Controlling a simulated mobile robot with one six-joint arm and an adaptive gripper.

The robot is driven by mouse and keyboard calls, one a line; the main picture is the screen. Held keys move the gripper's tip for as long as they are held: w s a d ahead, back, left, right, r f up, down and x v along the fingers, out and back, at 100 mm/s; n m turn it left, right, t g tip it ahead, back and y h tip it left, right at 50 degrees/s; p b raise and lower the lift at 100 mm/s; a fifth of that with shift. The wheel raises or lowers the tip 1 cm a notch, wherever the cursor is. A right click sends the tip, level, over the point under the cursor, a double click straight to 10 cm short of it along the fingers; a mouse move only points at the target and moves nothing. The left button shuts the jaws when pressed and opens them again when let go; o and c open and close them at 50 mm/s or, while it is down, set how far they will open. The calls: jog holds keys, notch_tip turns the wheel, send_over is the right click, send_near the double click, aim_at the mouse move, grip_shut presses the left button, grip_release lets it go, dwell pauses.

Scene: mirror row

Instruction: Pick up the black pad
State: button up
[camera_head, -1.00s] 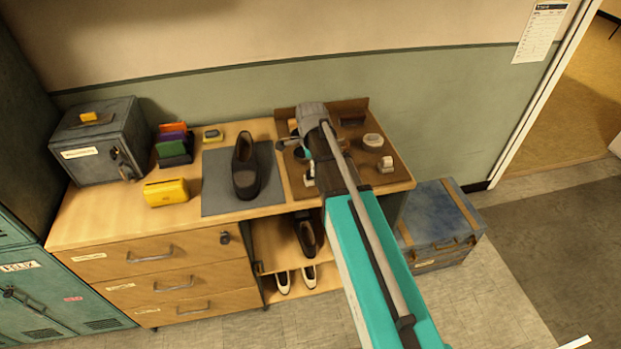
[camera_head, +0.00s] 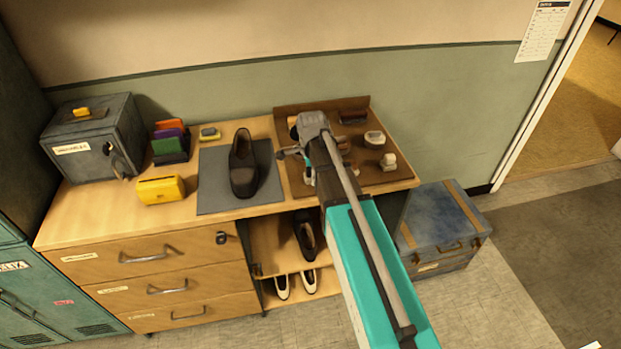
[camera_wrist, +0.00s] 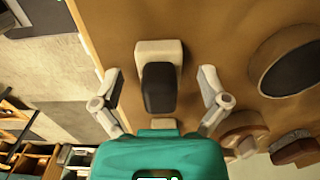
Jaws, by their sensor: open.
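In the wrist view, a black pad (camera_wrist: 159,88) with rounded edges lies against a cream block (camera_wrist: 158,47) on the brown board. My gripper (camera_wrist: 160,88) is open, with one finger on the left of the pad and one on the right. Clear gaps show between the pad and both fingers. In the head view, my gripper (camera_head: 298,152) is over the left part of the brown board (camera_head: 290,108). My arm and gripper hide most of that area there, and I cannot make out the black pad.
More shoe-care items, including a white-topped round tin (camera_head: 374,138) and a small pale block (camera_head: 388,161), stand on the board's right. A dark shoe (camera_head: 243,165) rests on a grey mat (camera_head: 212,195) to the left. A blue trunk (camera_head: 437,220) stands on the floor.

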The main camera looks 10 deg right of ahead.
dwell(0.5)
jog(key=c, duration=1.1)
jog(key=shift+r, duration=0.2)
jog(key=shift+c, duration=0.2)
notch_tip(320, 180, up, 2)
jog(key=p, duration=0.2)
jog(key=shift+r+p, duration=0.1)
jog(key=shift+p, duration=0.2)
jog(key=s+r+p, duration=1)
jog(key=s, duration=0.4)
jog(key=shift+r, duration=0.25)
